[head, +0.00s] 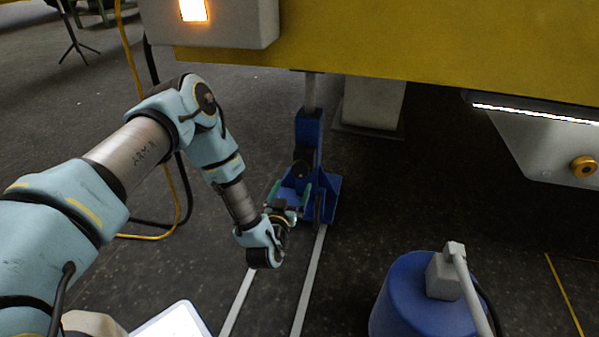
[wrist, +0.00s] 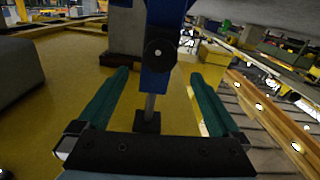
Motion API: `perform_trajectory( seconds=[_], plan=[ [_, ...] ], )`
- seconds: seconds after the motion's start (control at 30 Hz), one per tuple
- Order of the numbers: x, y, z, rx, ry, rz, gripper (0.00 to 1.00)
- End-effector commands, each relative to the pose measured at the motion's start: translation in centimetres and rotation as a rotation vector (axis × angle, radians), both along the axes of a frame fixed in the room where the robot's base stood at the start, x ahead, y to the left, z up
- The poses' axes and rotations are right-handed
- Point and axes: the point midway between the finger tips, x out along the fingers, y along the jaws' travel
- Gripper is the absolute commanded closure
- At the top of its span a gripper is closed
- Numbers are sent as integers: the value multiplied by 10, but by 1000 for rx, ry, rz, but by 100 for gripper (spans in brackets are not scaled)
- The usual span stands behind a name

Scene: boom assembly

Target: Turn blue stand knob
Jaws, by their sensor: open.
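The blue stand (head: 309,132) stands on the dark floor under the yellow boom, its grey post reaching up to the boom. It also fills the upper middle of the wrist view (wrist: 160,82). Its round black knob (wrist: 158,54), with a pale centre, faces the wrist camera. My gripper (wrist: 160,74) is open, with one green finger on each side of the stand. The knob appears between and slightly beyond the fingertips, and I see no contact. My gripper also shows low in front of the stand in the head view (head: 290,192).
The yellow boom (head: 430,50) spans overhead, with a grey box (head: 225,25) hanging at its left. A blue drum (head: 405,300) with a grey fitting stands at the lower right. Yellow and black cables (head: 133,75) hang behind my arm. Pale strips (head: 308,280) cross the floor.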

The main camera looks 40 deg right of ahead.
Motion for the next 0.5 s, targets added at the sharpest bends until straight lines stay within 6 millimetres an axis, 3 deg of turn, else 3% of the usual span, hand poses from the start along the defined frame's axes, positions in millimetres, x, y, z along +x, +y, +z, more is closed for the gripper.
perform_trajectory(
  seconds=[0.3,0.5],
  plan=[
    [34,-50,-3,-2,-2,2,0],
    [46,-69,-2,0,0,1,0]
  ],
)
